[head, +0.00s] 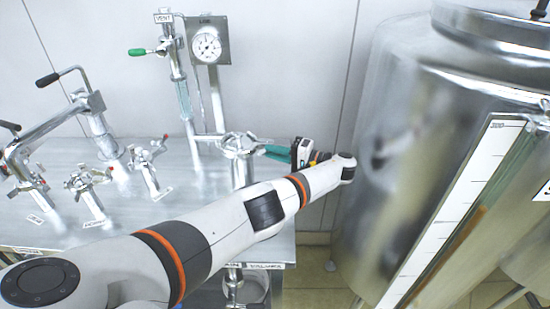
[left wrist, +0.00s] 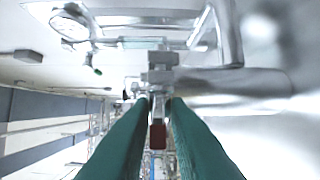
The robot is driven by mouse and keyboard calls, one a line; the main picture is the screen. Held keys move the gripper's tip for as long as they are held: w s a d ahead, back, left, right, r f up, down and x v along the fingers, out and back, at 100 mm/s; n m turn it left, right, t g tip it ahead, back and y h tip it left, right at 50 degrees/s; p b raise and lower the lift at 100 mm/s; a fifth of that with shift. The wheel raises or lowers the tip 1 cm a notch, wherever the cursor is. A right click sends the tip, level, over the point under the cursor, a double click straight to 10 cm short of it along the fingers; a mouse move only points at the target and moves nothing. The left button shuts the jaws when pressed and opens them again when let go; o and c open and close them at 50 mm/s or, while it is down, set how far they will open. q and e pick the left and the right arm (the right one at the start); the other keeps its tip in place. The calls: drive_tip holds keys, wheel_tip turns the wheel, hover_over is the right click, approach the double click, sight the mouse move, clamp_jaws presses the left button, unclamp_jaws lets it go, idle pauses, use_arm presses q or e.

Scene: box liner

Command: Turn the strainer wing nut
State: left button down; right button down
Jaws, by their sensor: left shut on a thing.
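A vertical metal fitting (head: 241,160), which looks like the strainer, stands near the right end of the metal bench. My left gripper (head: 264,150) reaches its top from the right with green fingers. In the left wrist view the left gripper (left wrist: 159,103) is shut on a small metal piece with a red end (left wrist: 157,136), apparently the wing nut or its handle. Metal clamp blocks (left wrist: 159,70) lie just beyond the fingertips. The fingers hide part of the held piece, and its label cannot be read. My right gripper is not in view.
Several clamp fittings (head: 87,190) and a black-handled lever (head: 48,80) occupy the left of the bench (head: 190,200). A large steel tank (head: 400,120) stands close on the right.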

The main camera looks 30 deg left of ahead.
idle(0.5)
use_arm(q)
drive_tip(key=c, duration=1.6)
unclamp_jaws()
